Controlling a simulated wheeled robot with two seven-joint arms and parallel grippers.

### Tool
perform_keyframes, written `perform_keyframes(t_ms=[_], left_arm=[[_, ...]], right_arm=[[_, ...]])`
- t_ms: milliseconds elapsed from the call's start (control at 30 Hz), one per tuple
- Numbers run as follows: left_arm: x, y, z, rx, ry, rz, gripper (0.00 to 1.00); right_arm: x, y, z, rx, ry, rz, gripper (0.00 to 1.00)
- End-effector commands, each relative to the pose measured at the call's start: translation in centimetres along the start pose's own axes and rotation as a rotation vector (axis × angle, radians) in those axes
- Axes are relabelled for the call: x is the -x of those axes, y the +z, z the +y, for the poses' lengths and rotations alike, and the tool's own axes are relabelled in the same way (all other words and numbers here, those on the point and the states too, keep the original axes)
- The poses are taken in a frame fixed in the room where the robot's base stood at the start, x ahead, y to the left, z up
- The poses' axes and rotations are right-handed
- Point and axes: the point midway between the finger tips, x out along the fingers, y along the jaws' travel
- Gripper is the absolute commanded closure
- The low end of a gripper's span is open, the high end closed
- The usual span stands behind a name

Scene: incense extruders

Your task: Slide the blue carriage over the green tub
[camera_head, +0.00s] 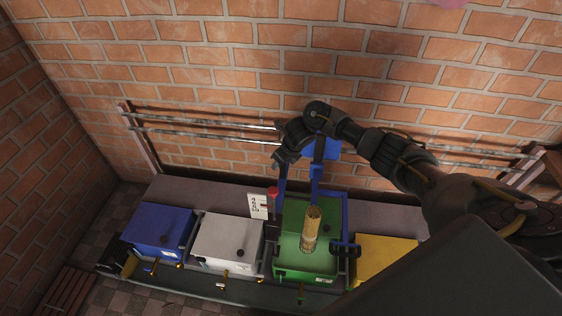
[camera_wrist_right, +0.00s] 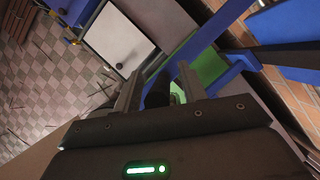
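The blue carriage (camera_head: 318,160) hangs on the rails along the brick wall, and its blue uprights reach down beside the green tub (camera_head: 292,262). A tan ribbed cylinder (camera_head: 311,226) stands over the tub. My right gripper (camera_head: 283,156) is at the carriage's upper left side, partly hidden in dark shapes. In the right wrist view its fingers (camera_wrist_right: 160,85) are apart, with a dark rounded piece between them and a gap on one side. Blue bars (camera_wrist_right: 192,42) and a green surface (camera_wrist_right: 208,66) show just beyond. My left gripper is out of view.
Left of the green tub stand a white box (camera_head: 226,240) and a blue box (camera_head: 158,229). A yellow box (camera_head: 385,260) stands to its right. A white card (camera_head: 257,206) and a red knob (camera_head: 272,191) are behind. The rails (camera_head: 195,131) extend left, clear.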

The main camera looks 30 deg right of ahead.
Motion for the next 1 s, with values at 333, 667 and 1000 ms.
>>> perform_keyframes(t_ms=[333,667,1000], left_arm=[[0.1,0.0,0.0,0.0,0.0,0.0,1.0],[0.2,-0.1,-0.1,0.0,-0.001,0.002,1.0],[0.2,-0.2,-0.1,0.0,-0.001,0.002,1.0]], right_arm=[[1.0,0.0,-0.1,0.0,0.0,-0.001,0.59],[7.2,0.1,-0.1,0.003,-0.001,-0.003,0.59],[10.7,0.1,-0.1,0.001,-0.001,0.001,0.59]])
